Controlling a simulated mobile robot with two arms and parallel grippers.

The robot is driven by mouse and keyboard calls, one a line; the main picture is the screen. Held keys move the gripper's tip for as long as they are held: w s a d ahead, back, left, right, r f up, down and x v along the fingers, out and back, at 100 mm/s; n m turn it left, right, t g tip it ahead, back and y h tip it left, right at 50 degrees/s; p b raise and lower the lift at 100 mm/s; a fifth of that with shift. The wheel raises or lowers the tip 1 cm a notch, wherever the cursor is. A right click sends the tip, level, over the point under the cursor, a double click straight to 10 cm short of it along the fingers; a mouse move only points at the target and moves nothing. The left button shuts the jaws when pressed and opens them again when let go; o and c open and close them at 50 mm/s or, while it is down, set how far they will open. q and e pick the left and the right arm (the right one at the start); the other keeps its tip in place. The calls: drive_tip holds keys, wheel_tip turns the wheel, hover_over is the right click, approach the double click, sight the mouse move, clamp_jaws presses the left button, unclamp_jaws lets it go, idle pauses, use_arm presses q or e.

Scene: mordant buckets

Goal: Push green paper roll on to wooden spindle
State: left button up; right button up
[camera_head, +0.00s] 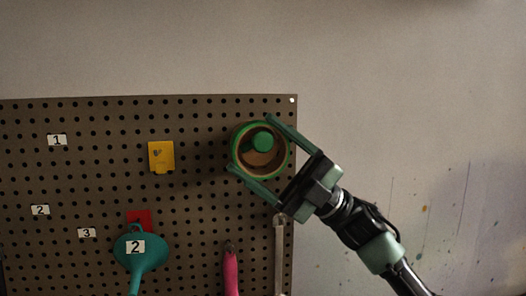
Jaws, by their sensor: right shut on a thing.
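The green paper roll (236,146) is a short ring with a brown inner core, in front of the pegboard's upper right part. My right gripper (250,143) comes from the lower right, and its two fingers are shut on the roll from above right and below left. Inside the roll's opening shows a round green end (263,141), which looks like the tip of the wooden spindle. The rest of the spindle is hidden or hard to make out. I cannot tell how deep the roll sits around it. My left gripper is not in view.
The pegboard (200,200) carries a yellow holder (161,156), a teal funnel (140,252) on a red holder, a pink-handled tool (231,272) and a grey wrench-like tool (279,250) below the gripper. Numbered labels sit at left.

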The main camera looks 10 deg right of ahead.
sight(277, 162)
drive_tip(key=shift+w, duration=0.2)
drive_tip(key=shift+w, duration=0.35)
drive_tip(key=shift+w+p, duration=0.3)
drive_tip(key=shift+w, duration=0.7)
drive_tip(key=o, duration=1.4)
drive_tip(key=shift+o, duration=0.2)
drive_tip(key=shift+d+f, duration=0.1)
drive_tip(key=shift+f, duration=0.1)
drive_tip(key=b+v, duration=0.3)
drive_tip(key=v, duration=0.3)
drive_tip(key=shift+d+f+b, duration=0.2)
drive_tip(key=shift+d+b, duration=0.05)
drive_tip(key=shift+b, duration=0.1)
drive_tip(key=shift+d+f, duration=0.2)
drive_tip(key=shift+d, duration=0.2)
drive_tip(key=shift+s, duration=0.1)
